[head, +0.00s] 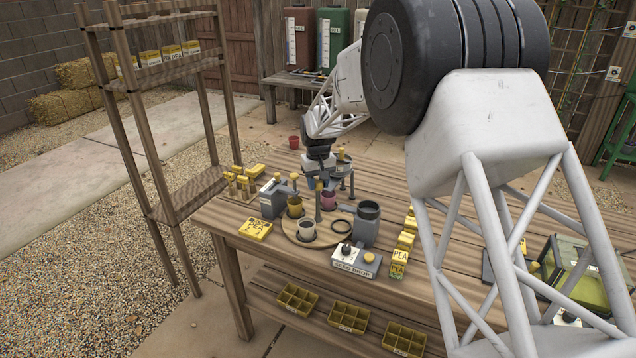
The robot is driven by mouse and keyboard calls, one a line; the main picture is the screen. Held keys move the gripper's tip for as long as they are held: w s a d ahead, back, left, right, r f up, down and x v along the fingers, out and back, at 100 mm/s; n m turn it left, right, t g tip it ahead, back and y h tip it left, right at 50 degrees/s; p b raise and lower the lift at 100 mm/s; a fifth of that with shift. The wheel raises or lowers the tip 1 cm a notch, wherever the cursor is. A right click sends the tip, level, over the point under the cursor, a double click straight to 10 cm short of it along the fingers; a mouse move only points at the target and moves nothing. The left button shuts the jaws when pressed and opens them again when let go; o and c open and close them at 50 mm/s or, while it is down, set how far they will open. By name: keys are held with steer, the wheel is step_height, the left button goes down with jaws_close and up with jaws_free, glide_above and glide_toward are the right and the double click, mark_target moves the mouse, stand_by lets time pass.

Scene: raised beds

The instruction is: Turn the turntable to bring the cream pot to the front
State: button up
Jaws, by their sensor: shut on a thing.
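The round wooden turntable (290,234) sits on the bench, with several small pots on it. The cream pot (307,232), dark inside, stands on its near side. A yellow pot (295,207) is at its far left and a pink pot (328,200) at its far right. A dark upright post (318,206) with a yellow top rises near the middle. My gripper (318,172) points down over the far side, directly above and seemingly at the post's top. It looks shut there, but its fingertips are small and partly hidden.
A grey cylinder (367,226) and a labelled control box (354,262) stand close at the turntable's right and front. A grey block (272,200) is at its left. Yellow packets (255,229) lie left, and more stand right. My arm covers much of the right side.

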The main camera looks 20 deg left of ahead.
steer(key=shift+r, duration=0.1)
steer(key=o, duration=0.9)
steer(key=shift+o, duration=0.2)
steer(key=shift+r, duration=0.1)
steer(key=shift+r, duration=3.75)
steer(key=shift+d, duration=0.1)
